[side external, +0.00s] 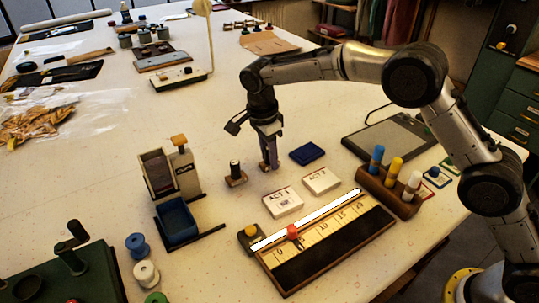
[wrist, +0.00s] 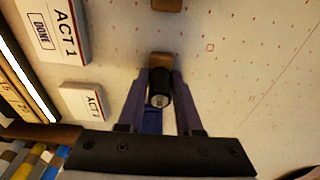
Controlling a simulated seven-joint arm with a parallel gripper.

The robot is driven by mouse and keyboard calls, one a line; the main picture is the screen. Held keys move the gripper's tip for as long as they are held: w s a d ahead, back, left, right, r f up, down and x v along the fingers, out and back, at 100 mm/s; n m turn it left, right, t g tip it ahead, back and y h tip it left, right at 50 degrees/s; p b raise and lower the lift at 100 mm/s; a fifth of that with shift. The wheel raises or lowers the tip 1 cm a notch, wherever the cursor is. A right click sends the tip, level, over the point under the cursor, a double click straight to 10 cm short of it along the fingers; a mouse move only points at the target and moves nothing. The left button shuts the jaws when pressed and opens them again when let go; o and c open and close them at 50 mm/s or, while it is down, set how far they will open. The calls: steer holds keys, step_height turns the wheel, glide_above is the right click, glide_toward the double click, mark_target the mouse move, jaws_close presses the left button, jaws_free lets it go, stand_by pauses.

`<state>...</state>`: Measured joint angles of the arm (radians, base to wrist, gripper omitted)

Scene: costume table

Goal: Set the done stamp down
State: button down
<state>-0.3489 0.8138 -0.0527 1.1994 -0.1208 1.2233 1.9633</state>
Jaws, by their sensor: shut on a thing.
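My gripper (side external: 270,160) points straight down over the white table, beside the blue ink pad. In the wrist view my gripper (wrist: 161,88) is shut on the black handle of a stamp (wrist: 160,60) with a wooden base. This base is low, at or close to the tabletop; I cannot tell whether it touches. A similar stamp (side external: 235,174) stands upright just to the left. The ACT 1 card (side external: 283,202) carries a DONE mark, readable in the wrist view (wrist: 58,28). The ACT 2 card (side external: 321,180) lies beside it and shows no mark that I can see.
The blue ink pad (side external: 307,153) lies right of my gripper. A slider board (side external: 325,247) and a wooden rack with coloured markers (side external: 388,198) are in front and right. A holder with a blue bin (side external: 178,222) stands left.

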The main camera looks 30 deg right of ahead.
mark_target(265, 164)
steer(key=c, duration=0.6)
jaws_free()
steer(key=r, duration=0.4)
steer(key=a+r, duration=0.1)
steer(key=r, duration=0.7)
steer(key=shift+a, duration=0.2)
steer(key=shift+s+r, duration=0.1)
steer(key=shift+r, duration=0.05)
